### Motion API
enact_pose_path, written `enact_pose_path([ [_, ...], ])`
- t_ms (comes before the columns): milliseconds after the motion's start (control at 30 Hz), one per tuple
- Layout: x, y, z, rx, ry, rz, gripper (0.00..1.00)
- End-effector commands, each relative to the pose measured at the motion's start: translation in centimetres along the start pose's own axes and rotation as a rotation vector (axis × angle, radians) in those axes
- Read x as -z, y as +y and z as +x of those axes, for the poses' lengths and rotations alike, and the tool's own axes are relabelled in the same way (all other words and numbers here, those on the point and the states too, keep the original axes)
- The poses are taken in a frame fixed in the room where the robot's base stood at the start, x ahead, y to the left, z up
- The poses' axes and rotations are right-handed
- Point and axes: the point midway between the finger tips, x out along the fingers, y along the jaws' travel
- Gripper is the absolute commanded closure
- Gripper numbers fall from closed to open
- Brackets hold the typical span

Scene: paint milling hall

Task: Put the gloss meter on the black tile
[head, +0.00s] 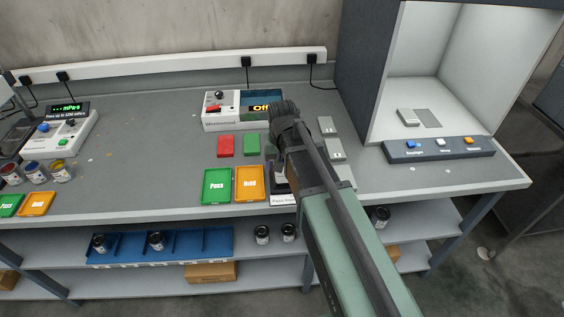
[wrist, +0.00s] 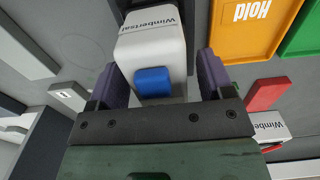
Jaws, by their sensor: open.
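The white gloss meter (wrist: 150,50), with a blue button and a printed name, sits between my gripper's two purple fingers (wrist: 158,72) in the wrist view. The fingers are open, one on each side of it, and a narrow gap shows at the right finger. A dark surface (wrist: 187,30) shows around the meter; I cannot tell whether it is the black tile. In the head view my gripper (head: 282,140) is over the bench, and my arm hides most of the meter. A dark piece with a white label (head: 284,200) shows just below it, partly hidden.
A green tray (head: 217,186) and an orange Hold tray (head: 250,183) lie left of my gripper. Red (head: 226,146) and green (head: 251,145) blocks and a white instrument (head: 222,110) lie behind. Grey numbered tiles (head: 337,148) are to the right, beside a light booth (head: 440,85).

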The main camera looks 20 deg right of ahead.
Motion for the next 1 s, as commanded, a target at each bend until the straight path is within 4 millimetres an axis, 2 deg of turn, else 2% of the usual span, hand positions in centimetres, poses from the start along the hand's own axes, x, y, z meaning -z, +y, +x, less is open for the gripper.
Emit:
enact_pose_path([
  [400,0.0,0.0,-10.5,0.000,0.000,0.000,0.26],
  [500,0.0,0.0,-11.9,0.000,0.000,0.000,0.26],
  [667,0.0,0.0,-12.1,0.000,0.000,0.000,0.26],
  [733,-1.7,0.3,-11.9,0.000,0.000,-0.014,0.26],
  [767,-3.3,0.6,-11.8,0.000,0.000,-0.031,0.26],
  [800,-6.0,1.0,-11.8,-0.001,0.000,-0.059,0.26],
  [900,-11.8,2.0,-11.8,-0.001,0.000,-0.133,0.26],
  [933,-12.7,2.2,-11.8,-0.001,0.000,-0.149,0.26],
  [1000,-13.3,2.3,-11.8,-0.001,0.000,-0.167,0.26],
])
